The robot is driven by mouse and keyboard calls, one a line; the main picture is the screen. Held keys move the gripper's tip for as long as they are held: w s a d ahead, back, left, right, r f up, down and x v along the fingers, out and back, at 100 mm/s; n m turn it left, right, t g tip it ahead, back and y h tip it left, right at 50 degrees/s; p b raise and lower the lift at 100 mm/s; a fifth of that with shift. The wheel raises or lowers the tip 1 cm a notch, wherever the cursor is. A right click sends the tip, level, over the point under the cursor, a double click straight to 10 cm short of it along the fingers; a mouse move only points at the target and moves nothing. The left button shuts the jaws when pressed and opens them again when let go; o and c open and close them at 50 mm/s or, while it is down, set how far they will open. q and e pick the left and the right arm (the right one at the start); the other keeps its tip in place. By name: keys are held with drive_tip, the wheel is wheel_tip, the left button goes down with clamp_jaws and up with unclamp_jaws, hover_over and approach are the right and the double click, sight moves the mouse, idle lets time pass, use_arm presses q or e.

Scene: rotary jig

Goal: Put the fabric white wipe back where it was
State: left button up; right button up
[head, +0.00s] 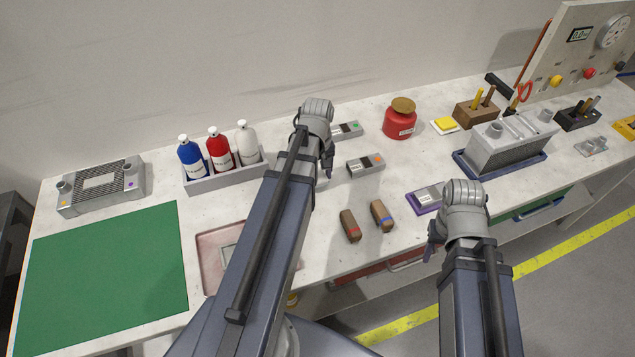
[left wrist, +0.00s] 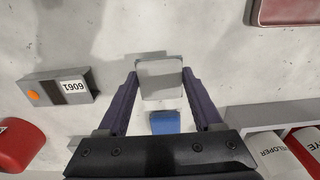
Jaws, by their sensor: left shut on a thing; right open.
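My left gripper (head: 326,170) is over the middle of the bench. In the left wrist view its two fingers (left wrist: 160,85) are shut on a pale grey-white piece with rounded corners, which looks like the fabric white wipe (left wrist: 160,80). It appears to be above the bench top. A small blue thing (left wrist: 164,122) shows behind the wipe, nearer the palm; I cannot tell what it is. In the head view the wipe is hidden by my left arm. My right gripper (head: 432,245) is open and empty near the front edge.
A bottle rack (head: 225,176) stands left of my left gripper, a red jar (head: 400,122) to the right. Grey labelled boxes (head: 366,165), brown blocks (head: 350,226) and a pink tray (head: 209,250) lie around. A green mat (head: 105,265) covers the left end.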

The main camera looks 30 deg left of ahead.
sight(318, 177)
use_arm(q)
drive_tip(key=shift+f+b, duration=0.45)
drive_tip(key=shift+f, duration=0.45)
use_arm(e)
drive_tip(key=shift+f, duration=0.95)
use_arm(q)
drive_tip(key=shift+f, duration=0.15)
drive_tip(key=o, duration=1.2)
use_arm(e)
drive_tip(key=shift+f, duration=0.15)
use_arm(q)
wheel_tip(318, 177, up, 12)
drive_tip(key=p, duration=1.2)
use_arm(e)
wheel_tip(318, 177, up, 12)
drive_tip(key=shift+r, duration=0.2)
use_arm(q)
drive_tip(key=shift+d, duration=0.1)
